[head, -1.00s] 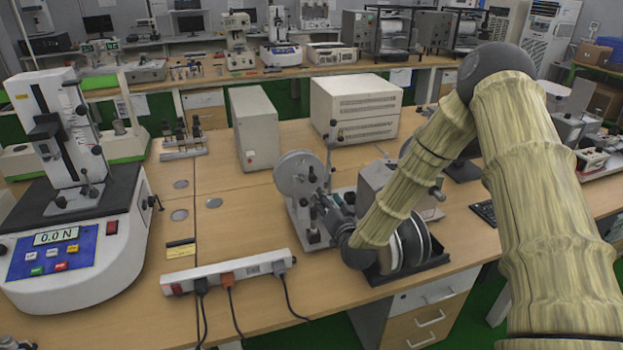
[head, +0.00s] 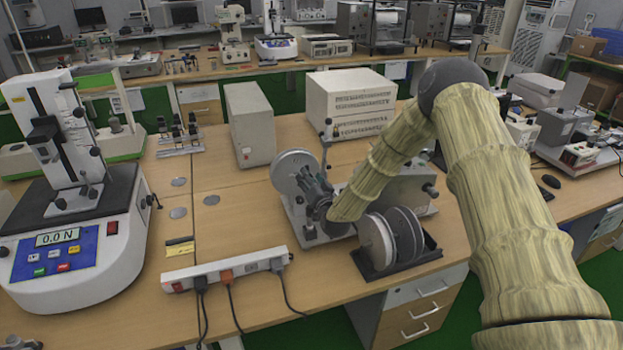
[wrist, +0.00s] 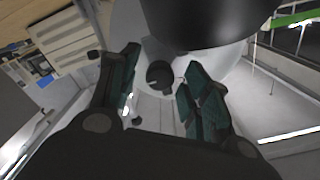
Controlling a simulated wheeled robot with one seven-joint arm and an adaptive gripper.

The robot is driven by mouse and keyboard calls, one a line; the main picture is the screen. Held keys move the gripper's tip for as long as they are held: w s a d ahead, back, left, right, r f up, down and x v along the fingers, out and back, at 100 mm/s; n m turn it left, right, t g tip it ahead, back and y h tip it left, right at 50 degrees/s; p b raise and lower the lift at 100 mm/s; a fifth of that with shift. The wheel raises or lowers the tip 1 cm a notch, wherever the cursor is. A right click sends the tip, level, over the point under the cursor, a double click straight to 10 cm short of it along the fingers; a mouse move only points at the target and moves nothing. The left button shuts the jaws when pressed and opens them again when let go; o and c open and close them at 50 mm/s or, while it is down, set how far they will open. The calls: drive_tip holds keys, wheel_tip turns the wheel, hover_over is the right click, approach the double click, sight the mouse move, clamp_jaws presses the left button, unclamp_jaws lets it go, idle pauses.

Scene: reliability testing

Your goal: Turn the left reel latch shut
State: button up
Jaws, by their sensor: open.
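The reel device has a pale grey disc (head: 292,172) at its left, on a metal base in the middle of the desk. In the wrist view a dark round knob (wrist: 160,75), which looks like the reel latch, sits in front of a pale surface. My gripper (wrist: 161,72) is open, with one dark green finger pad on each side of the knob. I cannot tell whether either pad touches it. In the head view my gripper (head: 312,187) is beside the disc, partly hidden by my wrist. Whether the latch is turned cannot be told.
Spare reels (head: 390,238) stand in a black tray at the desk's front edge, just right of my wrist. A power strip (head: 225,268) with cables lies at front left. A force tester (head: 75,220) stands far left. Grey and cream boxes (head: 350,102) stand behind.

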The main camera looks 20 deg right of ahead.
drive_tip(key=c, duration=1.1)
drive_tip(key=shift+o, duration=0.2)
drive_tip(key=shift+d, duration=0.1)
drive_tip(key=shift+f+n+b, duration=0.1)
drive_tip(key=shift+n+b, duration=0.2)
drive_tip(key=shift+b, duration=0.05)
drive_tip(key=shift+n+b, duration=7.25)
drive_tip(key=shift+n, duration=1.35)
